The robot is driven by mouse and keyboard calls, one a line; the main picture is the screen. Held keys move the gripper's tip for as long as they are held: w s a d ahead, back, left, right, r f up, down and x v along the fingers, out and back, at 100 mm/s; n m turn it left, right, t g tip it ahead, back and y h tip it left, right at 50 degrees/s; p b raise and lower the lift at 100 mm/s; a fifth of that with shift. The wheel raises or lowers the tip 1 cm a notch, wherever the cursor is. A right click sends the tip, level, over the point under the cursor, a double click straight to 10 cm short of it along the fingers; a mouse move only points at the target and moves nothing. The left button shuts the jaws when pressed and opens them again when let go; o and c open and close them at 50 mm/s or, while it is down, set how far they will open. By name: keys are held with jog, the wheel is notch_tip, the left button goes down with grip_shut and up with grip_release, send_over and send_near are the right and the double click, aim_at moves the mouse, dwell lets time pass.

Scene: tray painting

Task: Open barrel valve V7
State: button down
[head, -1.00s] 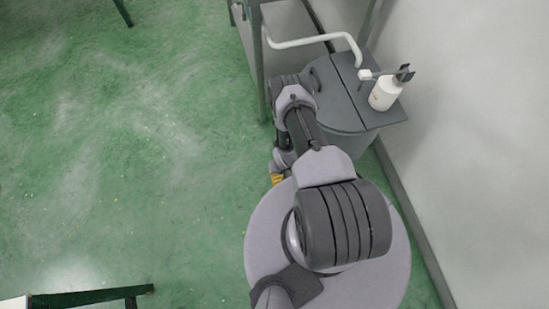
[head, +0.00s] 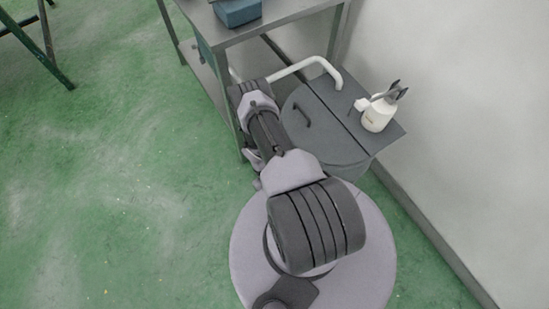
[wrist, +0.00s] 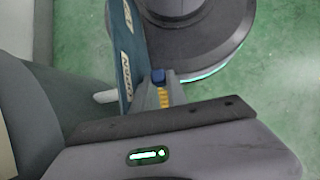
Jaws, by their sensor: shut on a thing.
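The grey barrel (head: 345,168) stands under a hinged dark lid, just beyond my base in the head view. My arm reaches down along its left side and hides its valve side there. In the wrist view, a dark curved surface (wrist: 55,105), probably the barrel, fills the left. My gripper (wrist: 163,90) shows there as a grey finger with yellow stripes, shut against a small blue piece (wrist: 158,76), which looks like a valve handle. A short white stub (wrist: 105,97) shows beside it. No V7 label is readable, and the handle's angle is unclear.
A white bottle (head: 378,116) stands on the lid's right part, and a white pipe (head: 305,66) crosses behind. A metal table (head: 270,28) with a blue box (head: 238,12) stands beyond. Green floor (head: 110,190) is open at left.

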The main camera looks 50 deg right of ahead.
jog(key=shift+w+d+r+g, duration=0.1)
jog(key=shift+w+r+g, duration=0.05)
jog(key=shift+w+g, duration=0.15)
dwell(0.4)
jog(key=c, duration=1.3)
grip_release()
jog(key=p+v, duration=0.4)
jog(key=v, duration=1.3)
jog(key=shift+w+d+r, duration=0.1)
jog(key=shift+w+d, duration=0.05)
